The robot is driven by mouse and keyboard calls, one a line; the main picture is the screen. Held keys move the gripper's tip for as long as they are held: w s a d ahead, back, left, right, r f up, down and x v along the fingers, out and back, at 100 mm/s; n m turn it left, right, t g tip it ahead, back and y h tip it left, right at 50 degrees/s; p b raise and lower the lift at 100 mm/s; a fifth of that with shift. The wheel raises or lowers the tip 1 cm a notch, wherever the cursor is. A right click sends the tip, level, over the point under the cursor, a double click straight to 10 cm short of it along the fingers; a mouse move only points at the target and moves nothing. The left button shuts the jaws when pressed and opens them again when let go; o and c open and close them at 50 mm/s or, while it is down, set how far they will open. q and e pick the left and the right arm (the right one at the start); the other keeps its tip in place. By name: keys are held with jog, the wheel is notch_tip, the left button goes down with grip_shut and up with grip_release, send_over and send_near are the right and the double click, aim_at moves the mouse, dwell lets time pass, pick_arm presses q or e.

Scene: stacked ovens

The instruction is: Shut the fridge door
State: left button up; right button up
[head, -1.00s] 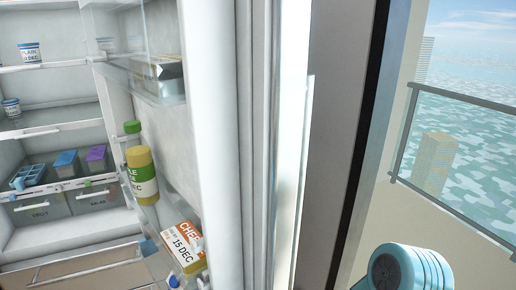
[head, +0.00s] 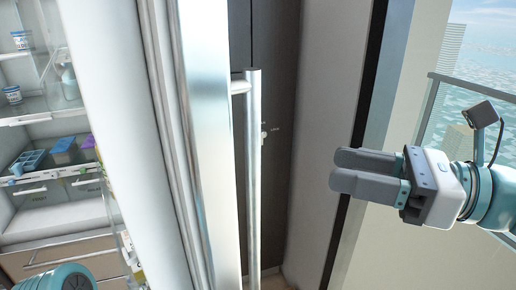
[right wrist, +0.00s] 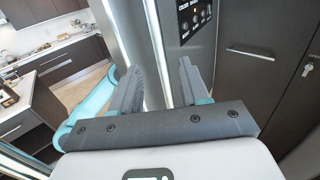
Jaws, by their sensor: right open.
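The fridge door (head: 207,130) stands open, seen nearly edge-on in the head view. Its long upright metal handle (head: 253,180) is on the outer side, to the right of the door edge. The open fridge interior (head: 30,110) shows at the left. My right gripper (head: 336,169) is open and empty, to the right of the handle and apart from it in the picture. In the right wrist view, the open fingers (right wrist: 158,80) point toward the shiny door (right wrist: 150,40); whether they touch it, I cannot tell. My left gripper is out of view.
Dark cabinet panels (head: 278,80) stand behind the handle, beside a grey wall (head: 320,110). A glass balcony railing (head: 470,80) is at the far right. A kitchen counter (right wrist: 40,60) shows at the left of the right wrist view. Cups and tubs sit on the fridge shelves.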

aim_at(253, 153)
jog(key=x, duration=0.4)
jog(key=p+x, duration=0.1)
jog(key=x, duration=0.8)
jog(key=shift+s+a+r, duration=0.1)
jog(key=shift+s+a, duration=0.2)
jog(key=shift+w, duration=0.1)
grip_shut()
